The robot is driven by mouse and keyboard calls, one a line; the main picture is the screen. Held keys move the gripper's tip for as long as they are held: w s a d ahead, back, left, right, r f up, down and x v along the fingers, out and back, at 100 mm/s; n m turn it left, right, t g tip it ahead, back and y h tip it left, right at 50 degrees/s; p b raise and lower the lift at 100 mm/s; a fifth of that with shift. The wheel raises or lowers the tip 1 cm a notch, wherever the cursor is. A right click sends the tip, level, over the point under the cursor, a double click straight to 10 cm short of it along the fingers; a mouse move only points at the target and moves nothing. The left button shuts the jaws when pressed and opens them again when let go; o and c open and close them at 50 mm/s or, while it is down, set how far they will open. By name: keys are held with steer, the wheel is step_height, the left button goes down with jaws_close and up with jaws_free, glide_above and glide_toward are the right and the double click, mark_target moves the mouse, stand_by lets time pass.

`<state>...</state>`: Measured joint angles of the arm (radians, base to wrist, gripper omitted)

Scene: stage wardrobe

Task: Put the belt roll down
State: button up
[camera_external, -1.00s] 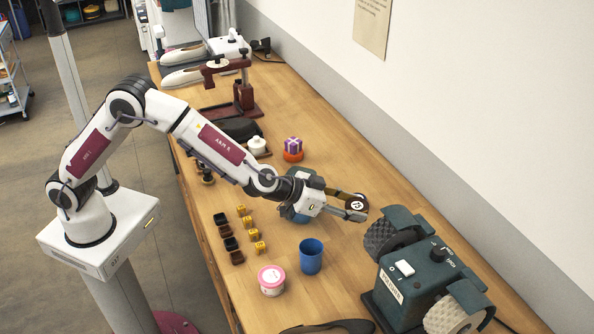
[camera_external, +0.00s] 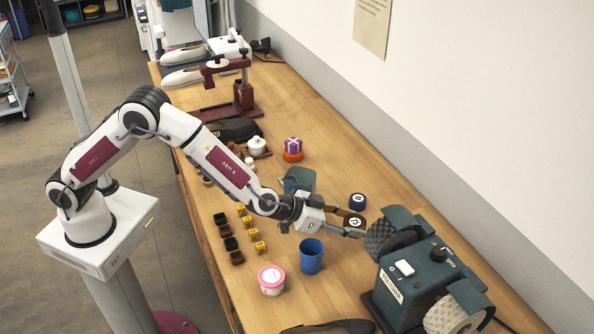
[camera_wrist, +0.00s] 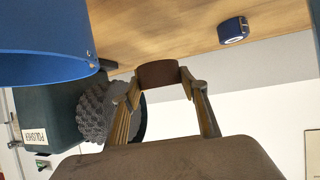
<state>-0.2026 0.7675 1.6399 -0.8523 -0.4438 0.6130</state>
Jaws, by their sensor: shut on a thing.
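A brown belt roll (camera_external: 354,221) with a white round label on its face is pinched between the fingertips of my gripper (camera_external: 346,224). In the wrist view the roll (camera_wrist: 158,74) sits at the ends of the two fingers of my gripper (camera_wrist: 163,88), its side toward the camera. In the external view it is right of the blue cup and left of the polisher's near wheel. A second, dark blue roll (camera_external: 358,202) with a white label lies on the table just behind it, apart in the wrist view (camera_wrist: 232,31). The gap beneath the held roll is not clear.
The blue cup (camera_external: 311,257) stands close below my wrist. The green polisher (camera_external: 415,285) with textured wheels is at right. Bare table lies behind the rolls.

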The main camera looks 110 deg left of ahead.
steer(key=shift+f, duration=0.1)
steer(key=shift+f, duration=1.85)
steer(key=shift+f, duration=0.2)
steer(key=shift+f, duration=0.2)
